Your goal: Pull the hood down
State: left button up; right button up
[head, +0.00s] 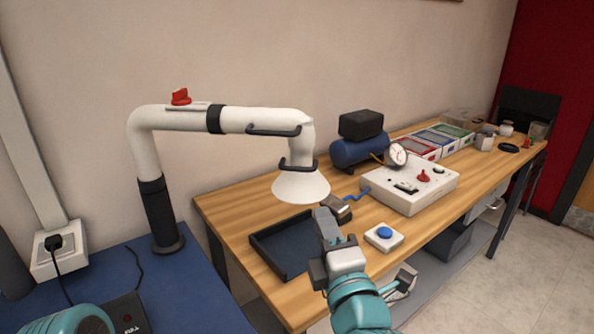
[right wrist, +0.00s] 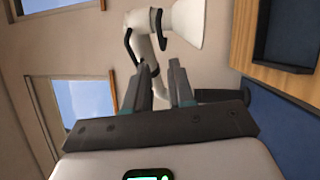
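The hood is a white cone (head: 300,187) at the end of a white jointed arm (head: 262,122), hanging above the wooden bench with its mouth facing down. A dark handle (head: 298,164) is on the pipe just above the cone, and another dark handle (head: 272,131) is on the horizontal pipe. My right gripper (head: 324,218) is below and slightly right of the cone, apart from it. In the right wrist view, its fingers (right wrist: 163,82) stand apart with nothing between them, and the hood (right wrist: 186,22) is beyond them. My left gripper is not in view.
On the bench are a black tray (head: 267,255), a blue button box (head: 384,237), a white control box (head: 425,191) and a blue compressor (head: 356,151). A red knob (head: 181,97) sits on the hood arm. The space around the cone is free.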

aim_at(298, 170)
jog(key=p+x, duration=0.1)
jog(key=x, duration=0.4)
jog(key=p+x, duration=0.1)
jog(key=x, duration=0.4)
jog(key=p+x, duration=0.1)
jog(key=x, duration=0.5)
jog(key=shift+s+a+r, duration=0.1)
jog(key=shift+a+r, duration=0.05)
jog(key=shift+a, duration=0.25)
grip_shut()
